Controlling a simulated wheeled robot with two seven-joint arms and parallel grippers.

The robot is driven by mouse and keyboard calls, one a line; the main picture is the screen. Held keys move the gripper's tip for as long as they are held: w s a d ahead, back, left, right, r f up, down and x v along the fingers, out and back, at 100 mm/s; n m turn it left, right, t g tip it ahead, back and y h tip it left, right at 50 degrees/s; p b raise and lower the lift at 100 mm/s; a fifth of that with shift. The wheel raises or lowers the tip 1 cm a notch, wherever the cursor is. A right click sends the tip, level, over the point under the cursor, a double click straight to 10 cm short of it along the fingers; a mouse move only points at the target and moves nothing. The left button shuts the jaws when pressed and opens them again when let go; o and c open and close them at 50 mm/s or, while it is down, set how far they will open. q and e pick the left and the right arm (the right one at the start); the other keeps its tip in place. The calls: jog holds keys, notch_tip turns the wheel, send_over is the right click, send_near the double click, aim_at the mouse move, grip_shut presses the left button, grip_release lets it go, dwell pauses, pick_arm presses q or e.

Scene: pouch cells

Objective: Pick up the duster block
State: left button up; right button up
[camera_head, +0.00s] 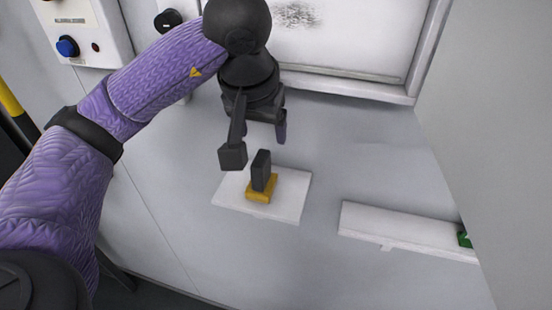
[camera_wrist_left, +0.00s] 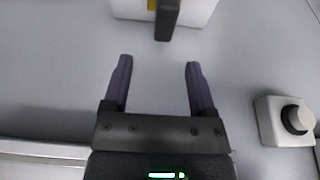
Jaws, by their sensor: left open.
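The duster block has a yellow base (camera_head: 262,190) and an upright dark handle (camera_head: 261,170). It sits on a white plate (camera_head: 290,205) in the head view. In the left wrist view, the dark handle (camera_wrist_left: 167,20) and part of the white plate (camera_wrist_left: 200,12) show at the top edge, beyond the fingertips. My left gripper (camera_head: 265,130) is open and empty, above and behind the block in the head view. Its two fingers (camera_wrist_left: 158,75) are spread apart in the wrist view and do not touch the block. One finger is mostly hidden in the head view. My right gripper is not in view.
A white ledge (camera_head: 400,229) with a green item (camera_head: 464,238) lies to the right. A framed white panel (camera_head: 350,40) with a dark smudge stands at the back. A control box with a blue knob (camera_head: 67,46) is at upper left. Grey surface around the plate is clear.

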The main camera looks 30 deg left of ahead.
aim_at(260, 159)
pick_arm(q)
notch_tip(260, 159, down, 3)
jog(key=shift+s+a, duration=0.1)
jog(key=shift+s, duration=0.05)
jog(key=x, duration=0.2)
jog(key=p+x, duration=0.1)
jog(key=x, duration=0.3)
jog(key=shift+s, duration=0.35)
jog(key=shift+c, duration=0.4)
grip_shut()
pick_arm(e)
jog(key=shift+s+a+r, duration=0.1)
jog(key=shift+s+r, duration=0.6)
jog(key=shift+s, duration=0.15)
